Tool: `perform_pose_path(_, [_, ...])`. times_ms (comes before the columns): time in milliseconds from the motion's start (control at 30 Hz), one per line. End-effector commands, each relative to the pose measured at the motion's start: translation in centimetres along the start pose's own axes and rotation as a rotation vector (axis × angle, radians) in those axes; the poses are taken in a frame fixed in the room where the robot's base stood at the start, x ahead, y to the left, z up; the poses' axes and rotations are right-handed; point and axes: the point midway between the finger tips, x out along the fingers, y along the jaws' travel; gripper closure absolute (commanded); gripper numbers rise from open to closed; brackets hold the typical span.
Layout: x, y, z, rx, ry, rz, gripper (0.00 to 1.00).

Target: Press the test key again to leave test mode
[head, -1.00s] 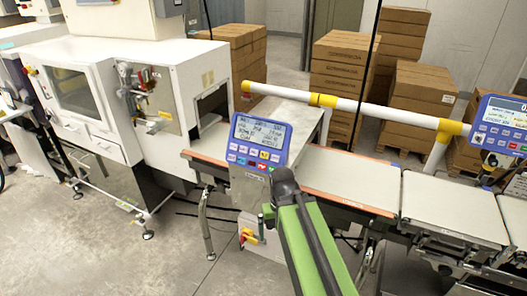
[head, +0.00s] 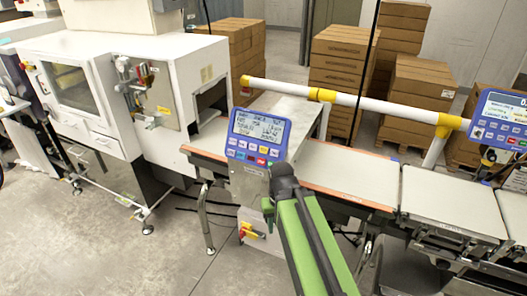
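A blue control panel (head: 257,137) with a lit screen (head: 257,128) and rows of small coloured keys (head: 249,155) stands at the middle, in front of the belt. The screen text and key labels are too small to read surely, so I cannot tell which is the test key. My green arm reaches up from the bottom, and its dark end, my gripper (head: 283,176), is just below and right of the keys. Its fingers are hidden, and I cannot tell whether it touches the panel.
The belt (head: 350,180) runs rightward from a white machine (head: 150,90). A second blue panel (head: 502,120) hangs at the right on a white and yellow rail (head: 390,112). Stacked boxes (head: 340,75) stand behind. Grey floor (head: 60,240) is open at lower left.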

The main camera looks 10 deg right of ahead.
Motion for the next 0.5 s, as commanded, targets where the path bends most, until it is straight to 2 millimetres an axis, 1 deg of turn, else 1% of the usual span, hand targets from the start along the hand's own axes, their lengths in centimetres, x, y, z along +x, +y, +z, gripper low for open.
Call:
perform_pose_path(33, [0.00,0.00,0.00,0.000,0.000,0.000,0.71])
perform_pose_path(200, [0.00,0.00,0.00,0.000,0.000,0.000,0.93])
perform_pose_path(267, [0.00,0.00,0.00,0.000,0.000,0.000,1.00])
perform_pose_path(500, [0.00,0.00,0.00,0.000,0.000,0.000,1.00])
